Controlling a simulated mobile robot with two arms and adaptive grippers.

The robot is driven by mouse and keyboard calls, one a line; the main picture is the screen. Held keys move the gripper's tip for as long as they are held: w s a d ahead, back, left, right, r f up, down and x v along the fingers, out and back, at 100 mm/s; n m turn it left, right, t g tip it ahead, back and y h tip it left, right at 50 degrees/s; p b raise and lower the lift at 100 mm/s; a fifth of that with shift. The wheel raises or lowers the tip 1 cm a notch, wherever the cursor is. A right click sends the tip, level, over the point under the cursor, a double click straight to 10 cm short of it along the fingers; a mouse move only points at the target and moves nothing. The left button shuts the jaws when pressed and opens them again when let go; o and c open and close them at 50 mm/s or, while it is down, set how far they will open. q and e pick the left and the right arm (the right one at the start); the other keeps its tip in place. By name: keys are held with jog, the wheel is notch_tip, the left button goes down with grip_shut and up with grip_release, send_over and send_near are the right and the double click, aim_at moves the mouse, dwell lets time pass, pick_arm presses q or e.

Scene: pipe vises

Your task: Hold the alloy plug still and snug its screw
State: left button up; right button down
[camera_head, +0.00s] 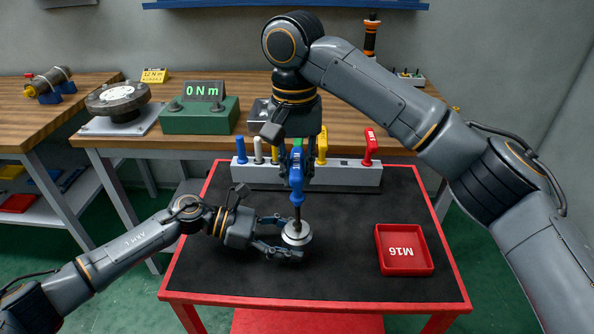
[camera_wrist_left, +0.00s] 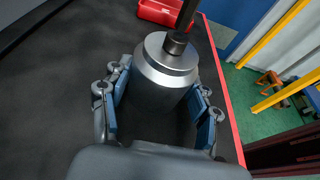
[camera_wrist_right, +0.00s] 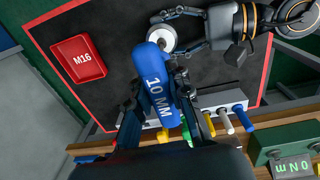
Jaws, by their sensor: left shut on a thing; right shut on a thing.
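The alloy plug (camera_head: 297,235) is a silver cylinder standing upright on the black mat of the red-edged table. My left gripper (camera_head: 288,238) is shut on its sides; in the left wrist view the padded fingers flank the plug (camera_wrist_left: 164,80). My right gripper (camera_head: 295,158) is shut on a blue driver (camera_head: 296,172) above the plug. The driver's handle reads "10 MM" in the right wrist view (camera_wrist_right: 158,85). Its dark shaft (camera_wrist_left: 181,28) points down and its socket end meets the plug's top centre. The screw is hidden beneath that end.
A grey rack (camera_head: 330,176) with several coloured drivers stands behind. A red M16 tray (camera_head: 404,262) lies at right. On the rear bench, a green box (camera_head: 201,116) has a display (camera_head: 204,91) reading "0 Nm". The mat's front is clear.

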jog(key=n, duration=1.3)
jog(key=shift+n, duration=0.3)
jog(key=n, duration=0.4)
jog(key=shift+t, duration=0.3)
jog(key=shift+d, duration=0.1)
